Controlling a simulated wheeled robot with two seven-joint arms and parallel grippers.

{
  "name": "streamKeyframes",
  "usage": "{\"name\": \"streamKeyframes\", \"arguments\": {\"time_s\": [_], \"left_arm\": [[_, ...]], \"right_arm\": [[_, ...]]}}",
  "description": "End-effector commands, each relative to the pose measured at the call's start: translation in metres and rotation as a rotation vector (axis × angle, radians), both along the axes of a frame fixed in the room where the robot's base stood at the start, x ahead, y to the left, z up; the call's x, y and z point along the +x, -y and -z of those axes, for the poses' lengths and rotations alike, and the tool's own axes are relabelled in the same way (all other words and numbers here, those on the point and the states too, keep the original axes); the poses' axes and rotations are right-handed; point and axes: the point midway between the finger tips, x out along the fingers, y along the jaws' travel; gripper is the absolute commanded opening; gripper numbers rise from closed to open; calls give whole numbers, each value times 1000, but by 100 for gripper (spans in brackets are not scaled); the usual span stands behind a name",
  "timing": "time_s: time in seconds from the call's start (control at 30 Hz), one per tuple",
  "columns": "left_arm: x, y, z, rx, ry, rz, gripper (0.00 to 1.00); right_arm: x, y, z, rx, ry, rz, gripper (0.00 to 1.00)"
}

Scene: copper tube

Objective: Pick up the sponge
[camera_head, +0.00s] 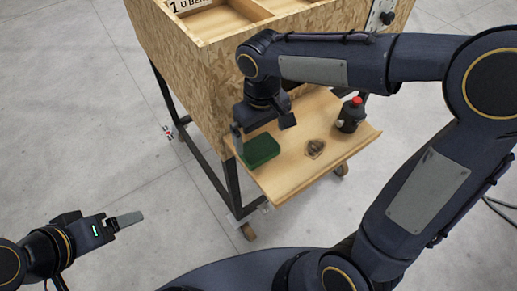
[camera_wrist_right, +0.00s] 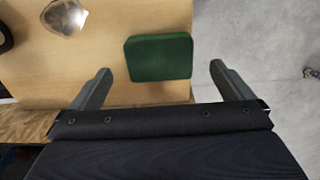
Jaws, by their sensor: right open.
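The sponge (camera_head: 262,150) is a dark green block lying flat on the wooden shelf near its left edge. In the right wrist view the sponge (camera_wrist_right: 160,57) lies ahead of and between the two fingers, with a gap on each side. My right gripper (camera_head: 262,134) is open and empty, just above the sponge in the head view; its spread fingers also show in the right wrist view (camera_wrist_right: 158,85). My left gripper (camera_head: 122,220) is at the lower left over the floor, away from the sponge; its finger opening cannot be made out.
The wooden shelf (camera_head: 300,180) juts from a chipboard cabinet (camera_head: 190,75) on a dark wheeled frame. A small shiny brownish object (camera_head: 315,148) lies mid-shelf. Open floor surrounds the cabinet.

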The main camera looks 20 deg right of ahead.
Motion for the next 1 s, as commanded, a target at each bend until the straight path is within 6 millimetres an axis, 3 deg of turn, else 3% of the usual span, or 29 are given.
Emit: {"name": "streamKeyframes", "arguments": {"time_s": [0.4,0.67,0.97,1.0], "left_arm": [[0,0,-7,0,0,0,79],[0,0,-7,0,0,0,79],[0,0,-7,0,0,0,79],[0,0,-7,0,0,0,79]], "right_arm": [[-2,2,55,0,-2,3,100],[-1,2,60,1,1,2,100],[-1,2,59,3,1,2,65],[-1,2,59,3,1,2,64]]}}
